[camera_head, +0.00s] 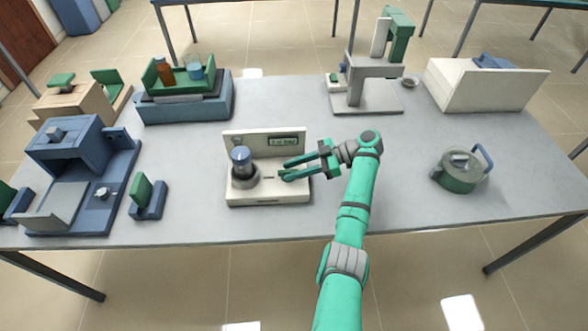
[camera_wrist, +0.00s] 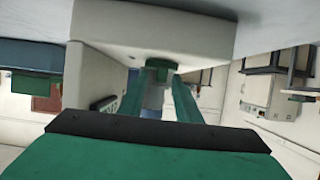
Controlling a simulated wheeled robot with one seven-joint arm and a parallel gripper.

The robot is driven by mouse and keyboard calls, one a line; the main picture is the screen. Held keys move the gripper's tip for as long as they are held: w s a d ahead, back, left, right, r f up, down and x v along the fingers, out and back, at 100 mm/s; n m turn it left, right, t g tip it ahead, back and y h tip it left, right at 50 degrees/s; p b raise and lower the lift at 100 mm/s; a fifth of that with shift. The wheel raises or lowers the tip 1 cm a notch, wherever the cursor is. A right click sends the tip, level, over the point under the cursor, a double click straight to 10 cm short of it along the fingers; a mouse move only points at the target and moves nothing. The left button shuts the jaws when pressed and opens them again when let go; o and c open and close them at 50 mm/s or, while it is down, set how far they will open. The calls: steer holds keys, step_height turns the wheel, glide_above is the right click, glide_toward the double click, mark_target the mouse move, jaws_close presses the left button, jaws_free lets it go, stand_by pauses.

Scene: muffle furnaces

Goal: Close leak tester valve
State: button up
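The leak tester is a white device with a flat base (camera_head: 268,197) and an upright back panel with a small green display (camera_head: 287,141). A dark blue-capped cylinder (camera_head: 241,162) stands on a grey round seat at its left. My gripper (camera_head: 284,172) reaches in from the right, low over the base's right part. In the wrist view my gripper's green fingers (camera_wrist: 160,88) are spread apart, pointing at the white base (camera_wrist: 150,28). A small green and grey part (camera_wrist: 158,72), which looks like the valve, lies between the fingertips. Contact with it cannot be made out.
A blue furnace (camera_head: 68,150) with its door down stands at left. A green rack with bottles (camera_head: 185,75) is behind it. A grey stand (camera_head: 360,95) and white box (camera_head: 480,88) are at the back right. A green kettle-like pot (camera_head: 460,172) stands right of my arm.

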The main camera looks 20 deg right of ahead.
steer(key=v, duration=1)
steer(key=shift+d, duration=0.35)
steer(key=shift+s+r, duration=0.1)
steer(key=shift+s, duration=0.05)
